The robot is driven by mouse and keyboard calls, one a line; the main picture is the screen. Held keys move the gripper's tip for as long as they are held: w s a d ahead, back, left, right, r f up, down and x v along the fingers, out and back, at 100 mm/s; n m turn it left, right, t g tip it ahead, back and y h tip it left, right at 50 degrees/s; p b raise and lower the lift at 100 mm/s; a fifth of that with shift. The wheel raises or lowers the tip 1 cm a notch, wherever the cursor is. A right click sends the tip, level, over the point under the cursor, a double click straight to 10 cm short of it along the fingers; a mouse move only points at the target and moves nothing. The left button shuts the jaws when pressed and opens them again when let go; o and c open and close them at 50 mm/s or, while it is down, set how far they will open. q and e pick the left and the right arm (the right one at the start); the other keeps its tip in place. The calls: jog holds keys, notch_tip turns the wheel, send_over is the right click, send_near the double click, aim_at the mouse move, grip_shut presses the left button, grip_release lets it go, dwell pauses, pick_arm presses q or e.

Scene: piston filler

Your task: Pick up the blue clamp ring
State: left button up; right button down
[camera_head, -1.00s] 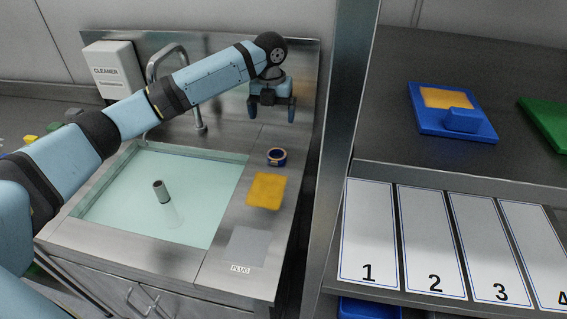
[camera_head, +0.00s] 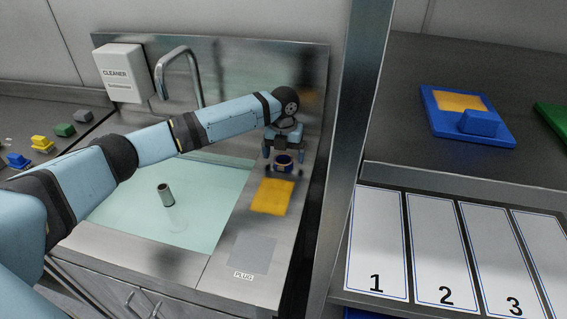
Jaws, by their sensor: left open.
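The blue clamp ring (camera_head: 283,162) lies on the steel counter to the right of the sink, just behind the yellow cloth. It is a small dark blue ring with a lighter inside. My left gripper (camera_head: 283,169) is open and pointed down at the ring, with one finger on each side of it. I cannot tell whether the fingers touch the ring. My right gripper is not in view.
The yellow cloth (camera_head: 272,196) lies just in front of the ring. A water-filled sink (camera_head: 215,185) with a grey cylinder (camera_head: 165,194) is to the left. A steel post (camera_head: 346,150) stands close on the right. A tap (camera_head: 183,75) rises behind.

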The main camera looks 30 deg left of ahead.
pick_arm(q)
jog(key=shift+a+f, duration=0.1)
jog(key=shift+f, duration=0.75)
jog(key=shift+c, duration=0.2)
jog(key=c, duration=1)
jog(key=shift+r, duration=0.15)
